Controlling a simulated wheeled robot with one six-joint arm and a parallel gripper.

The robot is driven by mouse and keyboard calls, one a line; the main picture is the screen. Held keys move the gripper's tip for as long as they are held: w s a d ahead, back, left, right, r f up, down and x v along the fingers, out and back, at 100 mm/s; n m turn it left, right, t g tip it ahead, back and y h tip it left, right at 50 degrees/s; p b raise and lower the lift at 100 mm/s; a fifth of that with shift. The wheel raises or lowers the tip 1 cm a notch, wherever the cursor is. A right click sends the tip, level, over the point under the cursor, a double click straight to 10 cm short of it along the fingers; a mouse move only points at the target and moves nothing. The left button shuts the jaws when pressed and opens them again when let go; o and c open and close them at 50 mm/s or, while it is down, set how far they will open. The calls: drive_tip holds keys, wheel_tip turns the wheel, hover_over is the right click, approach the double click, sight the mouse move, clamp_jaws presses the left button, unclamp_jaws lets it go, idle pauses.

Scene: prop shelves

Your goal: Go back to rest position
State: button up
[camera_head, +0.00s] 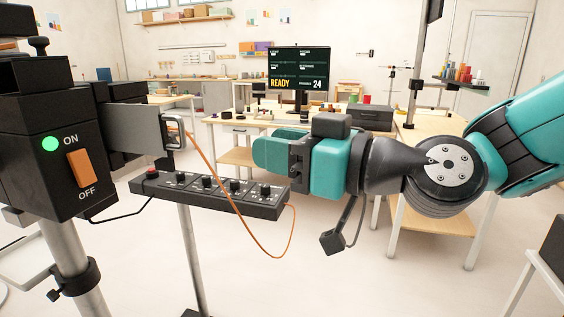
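My teal and black gripper (268,152) is at mid-picture, pointing left, held in the air just above the right part of a black control strip. Its teal fingers are seen from the side and overlap, so the gap between them does not show. No object shows in it. My teal arm comes in from the right. To the left, a black box (40,150) carries a lit green light (50,144) and an orange rocker switch (80,168) between the words ON and OFF. The gripper is well apart from the switch.
The black strip (215,195) with knobs and a red button stands on a thin pole. An orange cable (228,222) loops from a grey bracket (140,127) to it. Behind are worktables and a screen (298,68) reading READY 24. The floor below the gripper is clear.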

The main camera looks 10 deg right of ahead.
drive_tip(key=shift+s+d, duration=0.1)
drive_tip(key=shift+d, duration=0.1)
drive_tip(key=shift+s, duration=0.1)
drive_tip(key=s+d+f+m+g+h+p, duration=0.2)
drive_tip(key=s+d+f+g+h+p, duration=0.1)
drive_tip(key=s+d+g+h, duration=0.2)
drive_tip(key=s+d+f+m+g+h+p, duration=0.2)
drive_tip(key=s+d+f+g+h+p, duration=0.2)
drive_tip(key=s, duration=0.4)
drive_tip(key=shift+s+d+g+h, duration=0.35)
drive_tip(key=shift+d+g+h, duration=0.15)
drive_tip(key=shift+g+h, duration=0.25)
drive_tip(key=shift+a, duration=0.1)
